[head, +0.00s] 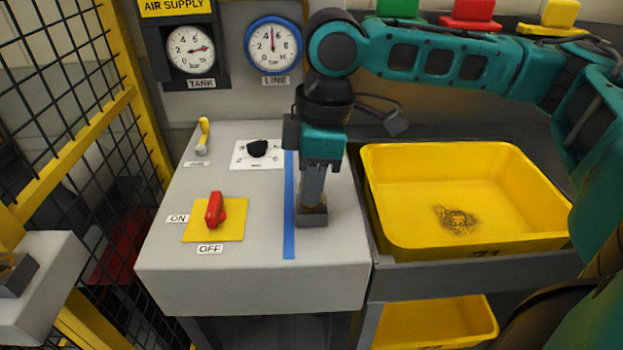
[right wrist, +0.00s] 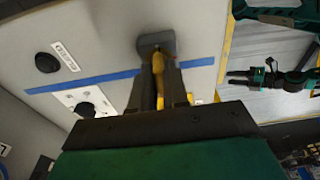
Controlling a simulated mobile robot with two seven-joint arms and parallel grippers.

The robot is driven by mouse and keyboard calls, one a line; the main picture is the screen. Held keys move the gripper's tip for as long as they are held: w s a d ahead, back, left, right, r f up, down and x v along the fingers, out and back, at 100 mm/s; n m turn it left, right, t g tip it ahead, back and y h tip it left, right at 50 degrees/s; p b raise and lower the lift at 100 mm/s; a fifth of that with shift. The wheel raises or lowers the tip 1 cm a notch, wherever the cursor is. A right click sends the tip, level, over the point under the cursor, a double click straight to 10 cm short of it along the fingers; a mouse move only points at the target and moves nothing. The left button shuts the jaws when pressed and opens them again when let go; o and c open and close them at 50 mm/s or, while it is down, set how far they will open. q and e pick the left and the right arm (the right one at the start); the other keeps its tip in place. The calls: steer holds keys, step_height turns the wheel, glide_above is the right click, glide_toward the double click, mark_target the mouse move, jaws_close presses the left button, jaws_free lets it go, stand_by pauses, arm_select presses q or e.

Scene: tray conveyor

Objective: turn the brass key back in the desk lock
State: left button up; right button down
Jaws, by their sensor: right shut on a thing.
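My right gripper (head: 313,204) points straight down at the right part of the grey desk top, just right of the blue tape. In the right wrist view its two fingers (right wrist: 158,85) are shut on the brass key (right wrist: 158,68), which shows as a yellow piece between them. The grey lock (right wrist: 155,43) is at the fingertips, and the key reaches to it. In the head view the fingers cover the key, so its turn angle cannot be read. A teal and black arm (right wrist: 275,82) shows small in the right wrist view; its jaws are too small to judge.
The desk top (head: 250,285) carries a red switch (head: 214,208) on a yellow plate, a black knob (head: 258,148) and a yellow lever (head: 203,135). A yellow tray (head: 400,247) stands right of the desk. A mesh fence (head: 60,75) is at left.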

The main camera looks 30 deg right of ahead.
steer(key=shift+r, duration=0.1)
steer(key=shift+n+p, duration=0.4)
steer(key=shift+p, duration=0.3)
steer(key=shift+n+p, duration=1)
steer(key=shift+p, duration=0.6)
steer(key=c, duration=1.1)
jaws_free()
steer(key=shift+o, duration=0.2)
step_height(320, 180, up, 13)
steer(key=d, duration=0.1)
steer(key=shift+s+d, duration=0.25)
